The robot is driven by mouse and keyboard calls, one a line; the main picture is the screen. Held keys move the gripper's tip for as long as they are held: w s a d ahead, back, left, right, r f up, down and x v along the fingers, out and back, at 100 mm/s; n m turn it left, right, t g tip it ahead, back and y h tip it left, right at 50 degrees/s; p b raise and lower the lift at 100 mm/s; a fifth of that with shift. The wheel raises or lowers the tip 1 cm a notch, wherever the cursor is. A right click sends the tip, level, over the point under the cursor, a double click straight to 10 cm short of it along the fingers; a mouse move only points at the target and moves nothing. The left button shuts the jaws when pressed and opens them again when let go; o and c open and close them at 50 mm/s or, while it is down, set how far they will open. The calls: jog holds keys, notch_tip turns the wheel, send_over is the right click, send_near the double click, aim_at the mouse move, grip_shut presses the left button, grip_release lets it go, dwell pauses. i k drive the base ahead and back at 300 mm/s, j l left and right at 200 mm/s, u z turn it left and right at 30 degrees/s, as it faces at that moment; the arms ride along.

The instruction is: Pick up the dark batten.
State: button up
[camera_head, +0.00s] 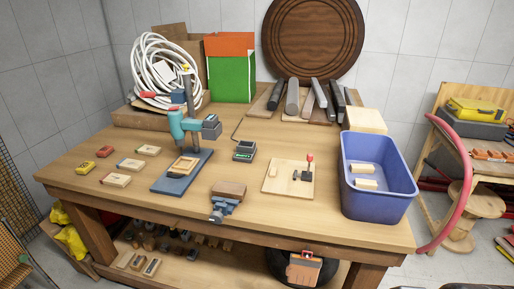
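Several long narrow bars lie side by side at the back of the wooden workbench (130,190), below a round brown wooden disc. The leftmost is a dark bar (276,95), beside a thicker grey bar (292,97). I cannot tell for sure which one is the dark batten. My gripper is not in view.
A blue bin (378,207) holding pale blocks stands at the front right, with a wooden block (364,120) behind it. A coiled white hose (150,65) and green-orange box (231,75) stand back left. A teal press (184,125) stands left of centre.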

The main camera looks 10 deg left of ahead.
aim_at(238, 192)
jog(key=i+j, duration=0.2)
jog(key=i, duration=0.25)
jog(key=i+j, duration=0.25)
jog(key=i, duration=0.2)
jog(key=i+j, duration=0.2)
jog(key=i, duration=0.25)
